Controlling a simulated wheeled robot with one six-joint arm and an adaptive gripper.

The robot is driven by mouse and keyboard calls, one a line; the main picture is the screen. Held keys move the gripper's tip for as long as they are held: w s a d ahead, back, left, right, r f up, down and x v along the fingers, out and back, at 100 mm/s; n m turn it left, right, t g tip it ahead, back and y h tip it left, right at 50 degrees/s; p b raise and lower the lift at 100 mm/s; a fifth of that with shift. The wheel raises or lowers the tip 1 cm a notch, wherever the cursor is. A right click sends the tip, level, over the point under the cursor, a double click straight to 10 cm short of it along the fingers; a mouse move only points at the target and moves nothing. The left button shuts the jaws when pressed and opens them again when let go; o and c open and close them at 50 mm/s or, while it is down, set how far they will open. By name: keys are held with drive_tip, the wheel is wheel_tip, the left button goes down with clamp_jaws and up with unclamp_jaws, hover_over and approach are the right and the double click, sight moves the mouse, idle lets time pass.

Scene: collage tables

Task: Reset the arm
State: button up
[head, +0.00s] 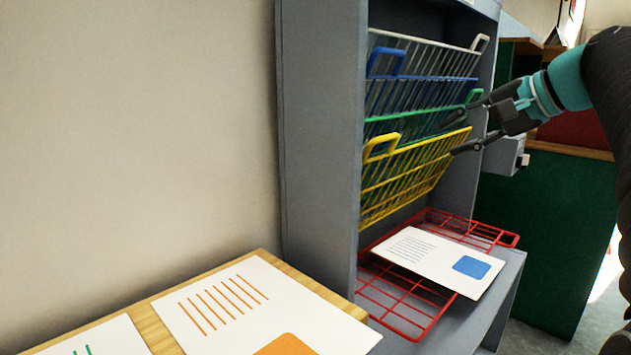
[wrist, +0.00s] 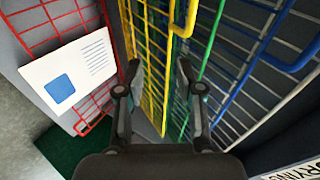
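My gripper (head: 462,135) is at the right side of a grey rack (head: 325,130), in front of its raised wire shelves. In the wrist view, my gripper (wrist: 158,78) has its two fingers spread apart with nothing held between them. The yellow shelf (head: 410,175) is behind the fingers, tilted up. In the wrist view the yellow shelf (wrist: 150,60) shows close to the left finger; I cannot tell whether they touch.
Green (head: 400,124), blue (head: 425,92) and white (head: 430,45) shelves are raised above the yellow one. The red shelf (head: 405,322) lies flat below, bearing a sheet with a blue square (head: 435,262). A wooden table (head: 150,325) with sheets stands at the left.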

drive_tip(key=s+d+f+n+g+h, duration=0.1)
drive_tip(key=s+f+h, duration=0.1)
drive_tip(key=f, duration=0.7)
drive_tip(key=s+d+f+g+h, duration=0.1)
drive_tip(key=s+f+g+h, duration=0.15)
drive_tip(key=f, duration=0.65)
drive_tip(key=s+a+f+n+h, duration=0.1)
drive_tip(key=s+a+f+n, duration=0.3)
drive_tip(key=s+a+f, duration=0.2)
drive_tip(key=s+a+f+n+h, duration=0.1)
drive_tip(key=s+a+f+n, duration=0.3)
drive_tip(key=s+a+f, duration=0.3)
drive_tip(key=shift+s+f+n, duration=0.3)
drive_tip(key=shift+s+f, duration=0.95)
drive_tip(key=shift+s, duration=0.95)
